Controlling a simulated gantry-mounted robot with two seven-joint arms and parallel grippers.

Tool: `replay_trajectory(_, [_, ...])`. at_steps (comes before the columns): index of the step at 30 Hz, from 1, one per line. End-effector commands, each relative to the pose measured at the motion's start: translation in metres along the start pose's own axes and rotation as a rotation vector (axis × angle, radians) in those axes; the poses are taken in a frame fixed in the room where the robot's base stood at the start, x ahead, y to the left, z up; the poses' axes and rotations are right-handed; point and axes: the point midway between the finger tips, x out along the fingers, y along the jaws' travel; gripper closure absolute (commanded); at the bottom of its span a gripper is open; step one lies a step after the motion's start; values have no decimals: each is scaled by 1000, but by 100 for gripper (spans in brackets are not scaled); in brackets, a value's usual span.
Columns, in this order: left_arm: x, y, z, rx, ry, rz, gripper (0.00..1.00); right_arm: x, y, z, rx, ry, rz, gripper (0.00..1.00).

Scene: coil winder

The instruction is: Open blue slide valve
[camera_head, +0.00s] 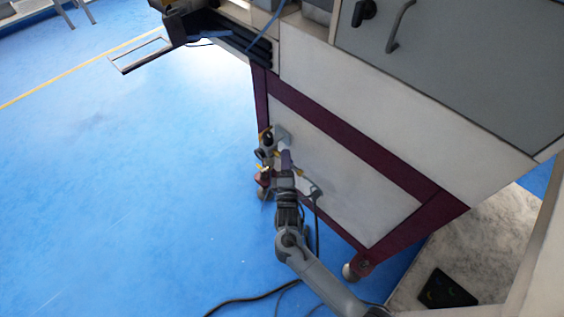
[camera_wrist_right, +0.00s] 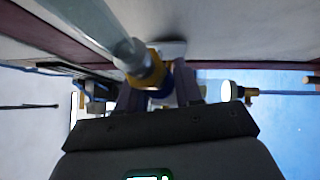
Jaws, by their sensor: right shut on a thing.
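My right gripper (camera_head: 286,160) reaches up to small valve fittings (camera_head: 266,146) at the left end of the machine's lower panel. In the right wrist view its two purple fingers (camera_wrist_right: 158,92) stand on either side of the fitting. A brass-yellow collar (camera_wrist_right: 152,70) with a grey end lies in front of the fingers. Behind it shows a dark blue band of the blue slide valve (camera_wrist_right: 167,78). The fingers are shut on this valve; the contact itself is partly hidden by the collar and gripper body. My left gripper is in neither view.
The machine's white lower panel (camera_head: 350,180) with dark red frame stands right of the fittings. A caster (camera_head: 350,271) and loose cables (camera_head: 245,299) are lower down. Open blue floor (camera_head: 130,190) lies left.

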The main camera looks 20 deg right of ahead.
Motion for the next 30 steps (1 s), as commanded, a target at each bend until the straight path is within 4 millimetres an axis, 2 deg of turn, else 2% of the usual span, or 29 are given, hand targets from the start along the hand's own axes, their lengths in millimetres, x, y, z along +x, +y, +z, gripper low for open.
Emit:
replay_trajectory(2, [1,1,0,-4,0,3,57,-1,-2,-2,1,5,-3,100])
replay_trajectory(3, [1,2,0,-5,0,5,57,-1,-2,-2,1,6,-3,64])
replay_trajectory(7, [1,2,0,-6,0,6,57,-1,-1,-2,1,5,-2,44])
replay_trajectory(16, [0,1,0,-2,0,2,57,-1,-1,-2,1,4,-2,43])
replay_trajectory(20, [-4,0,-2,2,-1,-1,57,-8,1,-2,1,5,-3,43])
replay_trajectory(23, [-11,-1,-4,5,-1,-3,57,-19,2,-1,0,4,-3,43])
replay_trajectory(30, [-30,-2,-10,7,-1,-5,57,-60,3,-1,0,4,-4,43])
